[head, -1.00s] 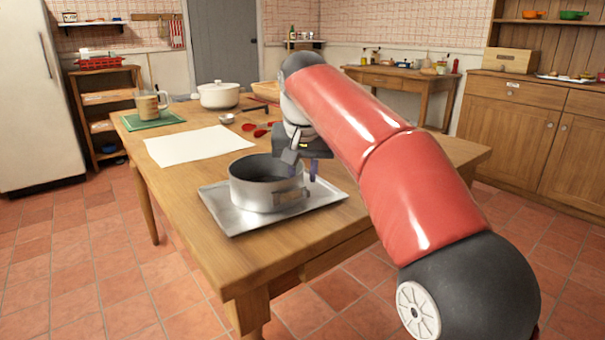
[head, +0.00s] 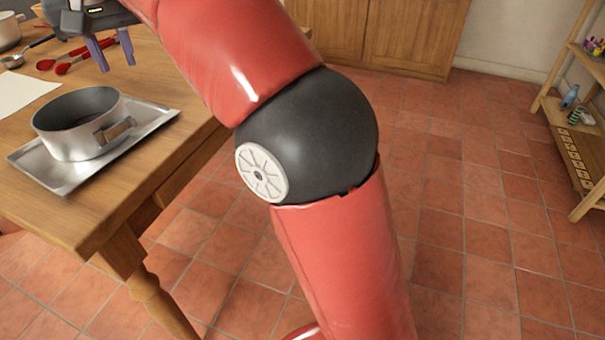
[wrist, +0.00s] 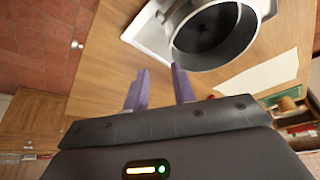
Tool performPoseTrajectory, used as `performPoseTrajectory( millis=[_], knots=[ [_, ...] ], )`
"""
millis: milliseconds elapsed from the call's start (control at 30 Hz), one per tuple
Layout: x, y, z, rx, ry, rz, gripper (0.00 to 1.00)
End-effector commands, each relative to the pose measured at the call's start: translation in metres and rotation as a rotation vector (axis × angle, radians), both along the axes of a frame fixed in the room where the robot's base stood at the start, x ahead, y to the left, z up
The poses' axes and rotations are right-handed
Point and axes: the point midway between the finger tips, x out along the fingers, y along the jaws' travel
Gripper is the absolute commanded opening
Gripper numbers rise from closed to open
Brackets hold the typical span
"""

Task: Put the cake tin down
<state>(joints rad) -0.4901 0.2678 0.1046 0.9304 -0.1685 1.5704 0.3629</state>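The cake tin (head: 82,147) is a round grey metal tin with a clasp on its side. It stands upright on a flat metal tray (head: 150,118) on the wooden table. It also shows in the wrist view (wrist: 243,48), at the upper right, with the tray's pale edge (wrist: 146,28) beside it. My gripper (head: 112,58) is above the table behind the tin, apart from it. In the wrist view my gripper's two purple fingers (wrist: 160,88) are spread with nothing between them.
Red utensils (head: 75,62) and a white sheet (head: 20,93) lie on the table (head: 75,215) near the tray. A wooden shelf unit (head: 572,140) stands at the right. The tiled floor (head: 480,240) between is clear.

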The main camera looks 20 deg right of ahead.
Motion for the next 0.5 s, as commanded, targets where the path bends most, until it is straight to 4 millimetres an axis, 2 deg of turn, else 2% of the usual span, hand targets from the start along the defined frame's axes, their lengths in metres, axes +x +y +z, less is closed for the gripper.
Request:
performPoseTrajectory(
  millis=[67,167,267,367,500],
  knots=[
    [-0.012,-0.031,-0.001,-0.007,-0.012,-0.015,0.26],
    [-0.033,-0.075,-0.012,-0.015,-0.027,-0.031,0.26],
    [-0.061,-0.119,-0.033,-0.019,-0.040,-0.053,0.26],
    [-0.095,-0.159,-0.063,-0.020,-0.053,-0.078,0.26],
    [-0.148,-0.206,-0.116,-0.016,-0.068,-0.121,0.26]
  ],
)
